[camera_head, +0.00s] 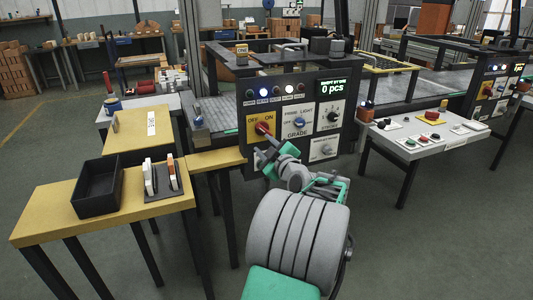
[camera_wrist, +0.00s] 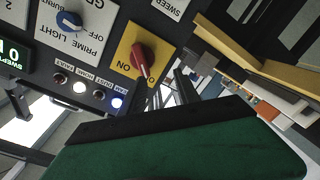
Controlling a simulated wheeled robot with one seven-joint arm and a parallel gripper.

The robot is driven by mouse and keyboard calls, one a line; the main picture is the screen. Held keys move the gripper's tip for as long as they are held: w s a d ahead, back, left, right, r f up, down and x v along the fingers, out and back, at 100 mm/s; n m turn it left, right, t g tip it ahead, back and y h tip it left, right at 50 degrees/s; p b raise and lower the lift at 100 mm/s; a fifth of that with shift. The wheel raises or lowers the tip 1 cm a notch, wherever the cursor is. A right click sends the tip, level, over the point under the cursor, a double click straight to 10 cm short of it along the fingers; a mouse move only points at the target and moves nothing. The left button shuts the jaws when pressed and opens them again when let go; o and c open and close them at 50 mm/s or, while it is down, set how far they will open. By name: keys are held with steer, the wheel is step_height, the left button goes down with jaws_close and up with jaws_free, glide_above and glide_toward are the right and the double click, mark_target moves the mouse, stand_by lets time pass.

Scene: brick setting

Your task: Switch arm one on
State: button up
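A red rotary switch (camera_head: 263,128) sits on a yellow plate marked OFF and ON, on the dark control panel (camera_head: 323,103). In the wrist view the red knob (camera_wrist: 144,57) fills the plate's middle; its white pointer line seems to lean to the OFF side, not to ON. My gripper (camera_head: 265,146) is just in front of and below the switch in the head view. In the wrist view its two dark fingers (camera_wrist: 162,88) stand apart, with nothing seen between them. One finger tip is close to the plate's lower edge; contact cannot be told.
The panel also has a blue knob (camera_wrist: 69,21), a black dial (camera_head: 332,116), a row of lamps with a blue one lit (camera_wrist: 117,103), and a green display reading 0 pcs. A yellow table (camera_head: 60,208) stands left, a white table (camera_head: 425,146) right.

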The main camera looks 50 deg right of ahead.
mark_target(264, 130)
steer(key=w+d+h, duration=0.1)
steer(key=w+d, duration=0.3)
steer(key=d, duration=0.2)
steer(key=shift+w+d+r+p, duration=0.15)
steer(key=shift+r+p, duration=0.05)
steer(key=shift+p, duration=0.1)
steer(key=shift+c, duration=0.6)
jaws_close()
